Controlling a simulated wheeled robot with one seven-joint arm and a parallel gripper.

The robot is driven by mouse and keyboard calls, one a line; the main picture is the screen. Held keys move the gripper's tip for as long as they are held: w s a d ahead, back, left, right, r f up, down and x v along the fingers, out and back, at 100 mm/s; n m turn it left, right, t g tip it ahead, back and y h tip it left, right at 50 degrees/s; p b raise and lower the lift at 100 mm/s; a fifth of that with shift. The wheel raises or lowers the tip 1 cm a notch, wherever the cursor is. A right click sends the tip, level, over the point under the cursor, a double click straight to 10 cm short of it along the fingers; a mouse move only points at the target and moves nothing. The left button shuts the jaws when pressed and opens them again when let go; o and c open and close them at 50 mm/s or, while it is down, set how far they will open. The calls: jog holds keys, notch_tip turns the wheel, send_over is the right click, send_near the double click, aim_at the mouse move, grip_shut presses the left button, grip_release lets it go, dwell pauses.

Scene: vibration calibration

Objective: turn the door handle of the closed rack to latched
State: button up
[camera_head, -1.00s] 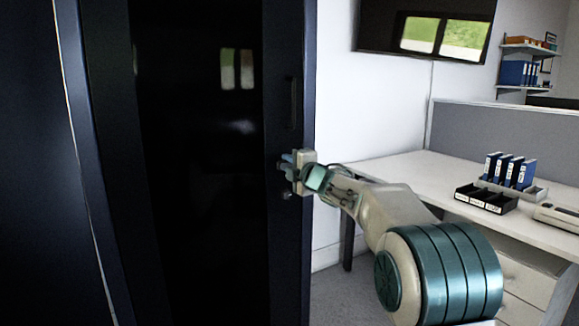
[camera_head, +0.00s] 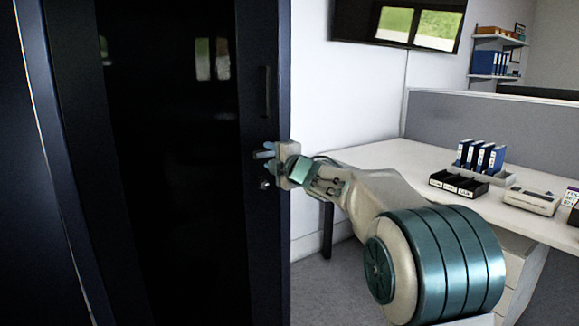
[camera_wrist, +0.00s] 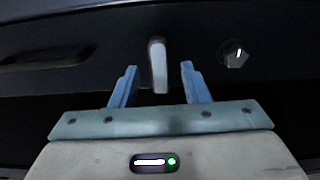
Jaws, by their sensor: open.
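The closed rack (camera_head: 110,180) is a tall dark cabinet with a glossy black door, filling the left of the head view. Its door handle (camera_wrist: 158,64) is a pale upright lever in the wrist view, between the two blue fingers of my gripper (camera_wrist: 160,85). The fingers are apart, with a gap on each side of the handle. In the head view my gripper (camera_head: 268,165) is at the right edge of the door and hides most of the handle. Whether the handle is latched I cannot tell.
A recessed pull (camera_head: 264,92) is above my gripper on the door. A round lock knob (camera_wrist: 234,54) sits beside the handle. A white desk (camera_head: 385,155) with blue binders (camera_head: 480,157) and a black tray (camera_head: 458,184) stands to the right.

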jog(key=v, duration=1)
jog(key=shift+s+p, duration=0.15)
jog(key=shift+p, duration=0.15)
jog(key=shift+d, duration=0.1)
